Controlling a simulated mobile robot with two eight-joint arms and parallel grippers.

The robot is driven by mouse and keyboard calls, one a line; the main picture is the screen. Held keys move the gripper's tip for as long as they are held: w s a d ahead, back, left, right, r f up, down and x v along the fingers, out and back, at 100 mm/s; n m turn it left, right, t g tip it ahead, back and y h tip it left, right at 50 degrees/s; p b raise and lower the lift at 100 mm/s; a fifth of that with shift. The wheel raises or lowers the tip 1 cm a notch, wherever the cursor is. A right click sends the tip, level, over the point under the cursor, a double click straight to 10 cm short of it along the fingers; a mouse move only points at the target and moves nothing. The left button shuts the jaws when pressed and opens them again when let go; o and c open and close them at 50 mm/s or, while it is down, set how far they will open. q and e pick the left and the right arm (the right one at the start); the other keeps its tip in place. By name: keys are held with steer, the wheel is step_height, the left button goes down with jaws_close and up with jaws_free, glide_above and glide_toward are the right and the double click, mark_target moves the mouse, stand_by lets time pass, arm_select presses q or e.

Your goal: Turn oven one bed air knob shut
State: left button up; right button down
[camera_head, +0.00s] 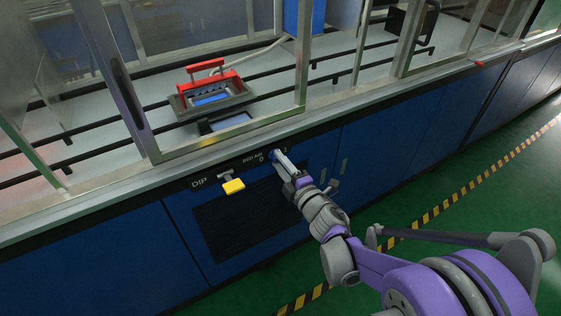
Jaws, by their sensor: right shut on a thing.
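The bed air knob (273,154) is a small blue knob on the dark label strip at the top of the blue cabinet front. The strip reads "BED AIR", with a "0" to the left of the knob and another mark to its right. My right gripper (279,160) comes in from the lower right and is shut on the knob. Its fingers hide most of the knob, so I cannot tell which way it is turned. My left gripper is not in view.
A dark vent grille (240,222) lies below. A glazed metal frame (230,137) stands above the counter edge. The green floor (480,190) is open at right.

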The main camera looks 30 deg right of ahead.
steer(key=shift+n, duration=0.6)
steer(key=c, duration=0.5)
jaws_free()
steer(key=shift+s, duration=0.1)
steer(key=s, duration=0.7)
steer(key=s+p, duration=0.1)
steer(key=s, duration=0.2)
steer(key=shift+s+d, duration=0.25)
steer(key=shift+s, duration=0.1)
